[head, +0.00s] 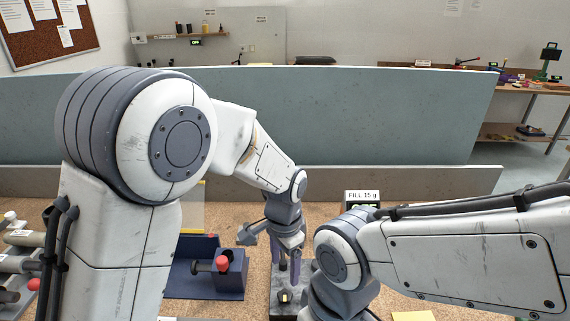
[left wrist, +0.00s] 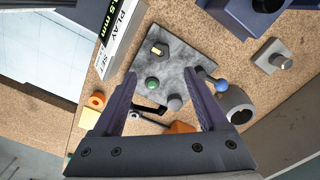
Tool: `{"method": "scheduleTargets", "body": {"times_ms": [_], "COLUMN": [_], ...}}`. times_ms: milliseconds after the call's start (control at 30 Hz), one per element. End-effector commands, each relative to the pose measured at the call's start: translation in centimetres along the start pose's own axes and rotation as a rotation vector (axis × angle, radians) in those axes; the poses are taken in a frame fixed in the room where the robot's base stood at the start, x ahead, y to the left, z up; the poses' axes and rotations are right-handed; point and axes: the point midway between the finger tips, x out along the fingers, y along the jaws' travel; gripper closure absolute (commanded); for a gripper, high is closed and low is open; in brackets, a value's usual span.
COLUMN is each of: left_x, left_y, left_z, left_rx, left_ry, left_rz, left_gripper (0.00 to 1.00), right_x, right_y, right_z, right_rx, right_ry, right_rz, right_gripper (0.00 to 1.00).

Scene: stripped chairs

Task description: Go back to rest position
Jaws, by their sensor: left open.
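My left gripper (head: 289,268) points down over the bench in the head view, above a small dark plate. In the left wrist view its two purple-grey fingers (left wrist: 168,76) are spread apart, with nothing held between them.
The cork-coloured bench (head: 440,212) has a blue fixture (head: 230,272) with a red knob left of my left gripper. A grey-blue partition (head: 370,115) rises behind the bench. A blue ball (left wrist: 221,85) lies beside the plate.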

Motion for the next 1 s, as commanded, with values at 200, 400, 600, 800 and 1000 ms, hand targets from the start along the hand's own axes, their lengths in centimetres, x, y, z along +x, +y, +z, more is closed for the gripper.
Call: {"method": "scheduleTargets", "body": {"times_ms": [200,400,600,800,1000], "left_x": [-3.8,-6.7,-7.1,-7.0,-7.0], "left_y": [4.4,10.1,13.2,13.9,13.8], "left_z": [3.4,10.0,14.7,15.8,15.8], "left_rx": [-0.075,-0.199,-0.283,-0.306,-0.306], "left_ry": [0.027,0.052,0.061,0.061,0.061], "left_rz": [0.009,0.035,0.058,0.064,0.064], "left_gripper": [0.24,0.24,0.24,0.24,0.24], "right_x": [0.0,0.0,0.0,0.0,0.0], "right_y": [0.0,0.0,0.0,0.0,0.0], "right_z": [0.0,0.0,0.0,0.0,0.0], "right_rx": [0.000,0.000,0.000,0.000,0.000], "right_ry": [0.000,0.000,0.000,0.000,0.000], "right_rz": [0.000,0.000,0.000,0.000,0.000], "right_gripper": [1.00,1.00,1.00,1.00,1.00]}}
